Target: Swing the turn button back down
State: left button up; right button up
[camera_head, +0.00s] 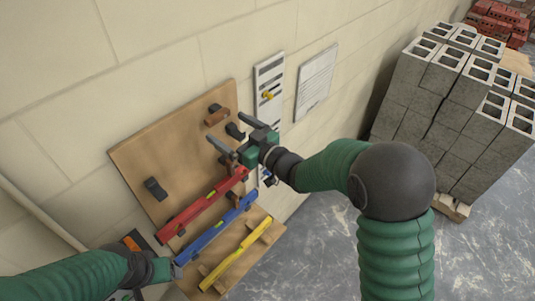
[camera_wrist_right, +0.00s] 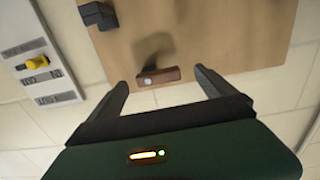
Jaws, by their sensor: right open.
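The brown turn button (camera_head: 217,117) is on the upper right of the tan wall board (camera_head: 150,150). It lies sideways, roughly parallel to the board's top edge. In the right wrist view the turn button (camera_wrist_right: 166,75) shows a pale screw head near its left end. My right gripper (camera_head: 226,127) is open and empty in front of the board. In its wrist view the turn button appears between the fingertips (camera_wrist_right: 161,80); contact cannot be told. My left gripper (camera_head: 165,270) is low at the left, partly seen, its jaws unclear.
A white panel with a yellow knob (camera_head: 268,95) and a white sheet (camera_head: 316,82) are to the right. Grey blocks (camera_head: 455,100) stand far right.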

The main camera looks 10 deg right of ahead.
pick_arm(q)
jog(key=shift+s+d+f+b, duration=0.15)
jog(key=shift+d+b, duration=0.05)
jog(key=shift+d, duration=0.15)
jog(key=shift+s+d+f+b, duration=0.1)
jog(key=shift+s+d+b, duration=0.1)
jog(key=shift+d, duration=0.1)
pick_arm(e)
jog(key=v, duration=1.5)
jog(key=shift+d, duration=0.15)
jog(key=shift+w, duration=0.15)
